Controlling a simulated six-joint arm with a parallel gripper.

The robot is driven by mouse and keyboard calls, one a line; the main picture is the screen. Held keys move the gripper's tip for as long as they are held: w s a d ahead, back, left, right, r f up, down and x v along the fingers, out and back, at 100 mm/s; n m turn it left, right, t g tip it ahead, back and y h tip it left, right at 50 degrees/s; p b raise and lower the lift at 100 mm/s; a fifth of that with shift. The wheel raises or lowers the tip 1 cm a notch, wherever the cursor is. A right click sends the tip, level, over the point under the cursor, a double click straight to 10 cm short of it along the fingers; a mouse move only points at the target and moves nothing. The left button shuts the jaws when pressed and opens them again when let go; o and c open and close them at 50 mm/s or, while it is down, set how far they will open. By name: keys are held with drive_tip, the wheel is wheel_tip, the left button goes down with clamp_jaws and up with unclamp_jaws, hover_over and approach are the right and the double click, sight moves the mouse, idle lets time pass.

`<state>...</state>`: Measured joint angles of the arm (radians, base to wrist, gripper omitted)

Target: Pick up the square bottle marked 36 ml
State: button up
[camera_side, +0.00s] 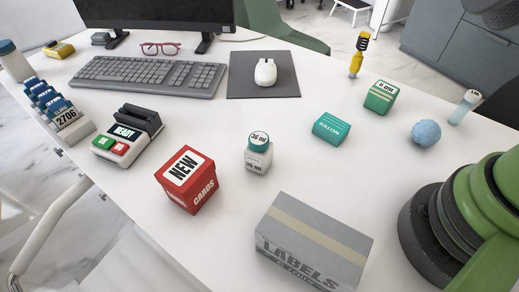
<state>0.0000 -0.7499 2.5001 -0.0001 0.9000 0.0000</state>
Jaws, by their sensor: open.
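The square bottle (258,160) stands upright on the white desk near the middle of the picture. It has a clear or whitish body and a round teal cap. The top label reads 36 ml; the label on its front is small and hard to read. Nothing touches the bottle. My gripper is out of the picture; only the green and black lower part of my arm shows at the right edge.
A red NEW CARDS box (187,180) stands left of the bottle, a grey LABELS box (315,245) in front. A teal box (332,129), a green box (381,97) and a blue ball (426,132) lie right. A card terminal (127,137) and keyboard (148,76) are left.

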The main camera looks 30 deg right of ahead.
drive_tip(key=o, duration=0.6)
drive_tip(key=shift+o, duration=0.2)
